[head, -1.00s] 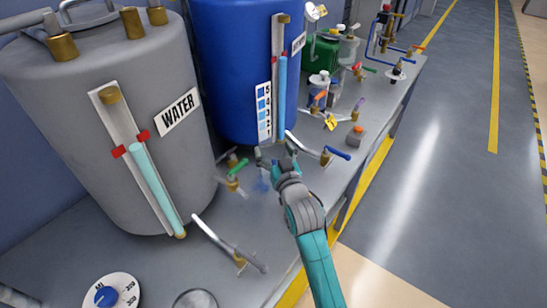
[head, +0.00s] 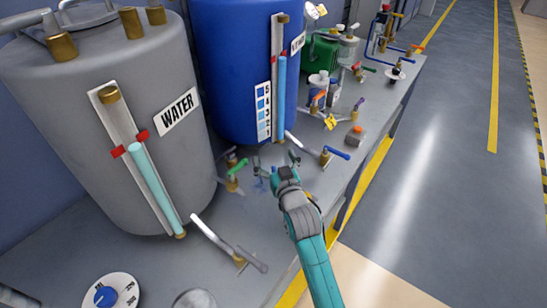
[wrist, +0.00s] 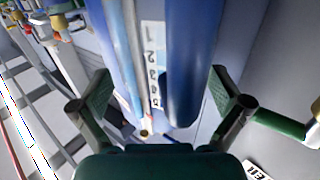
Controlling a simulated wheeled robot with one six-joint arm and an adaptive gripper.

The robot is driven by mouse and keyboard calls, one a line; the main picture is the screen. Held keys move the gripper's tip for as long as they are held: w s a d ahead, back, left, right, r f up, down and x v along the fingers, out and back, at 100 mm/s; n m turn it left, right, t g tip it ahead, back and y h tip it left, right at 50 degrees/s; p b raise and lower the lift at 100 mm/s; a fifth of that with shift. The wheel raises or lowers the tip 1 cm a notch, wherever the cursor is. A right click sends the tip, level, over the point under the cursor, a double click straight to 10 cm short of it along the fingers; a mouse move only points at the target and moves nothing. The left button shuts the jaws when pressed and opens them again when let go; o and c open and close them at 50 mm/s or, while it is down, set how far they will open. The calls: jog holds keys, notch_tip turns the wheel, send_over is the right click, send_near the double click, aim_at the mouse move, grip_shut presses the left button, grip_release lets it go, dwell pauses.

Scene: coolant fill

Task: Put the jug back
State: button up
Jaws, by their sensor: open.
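A small, faint, translucent blue shape (head: 261,185) is on the grey bench just left of my gripper in the head view. It may be the jug, but I cannot tell for certain. My gripper (head: 278,163) is over the bench in front of the blue tank (head: 228,60), with its fingers spread. In the wrist view the two fingers of my gripper (wrist: 164,100) stand wide apart with nothing gripped between them. The blue tank's number scale (wrist: 153,65) shows beyond them. No jug can be made out there.
The grey WATER tank (head: 130,90) stands left. A green-handled valve (head: 235,175) is close left of my gripper, a blue-handled valve (head: 330,155) right. A pipe outlet (head: 215,238) is nearer. The bench's right edge borders open floor (head: 420,190).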

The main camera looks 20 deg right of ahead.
jog(key=shift+s+r, duration=0.1)
jog(key=s, duration=1.1)
jog(key=shift+s, duration=0.4)
jog(key=shift+s, duration=0.1)
jog(key=shift+g, duration=0.4)
jog(key=s+f, duration=0.1)
jog(key=s, duration=0.1)
jog(key=s+f, duration=0.2)
jog(key=s, duration=0.1)
jog(key=s+f, duration=0.2)
jog(key=shift+s+f, duration=0.15)
jog(key=shift+s, duration=0.25)
jog(key=s+f+g, duration=0.1)
jog(key=s+g, duration=0.1)
jog(key=s, duration=3.1)
jog(key=shift+d+f, duration=0.3)
jog(key=shift+f, duration=0.05)
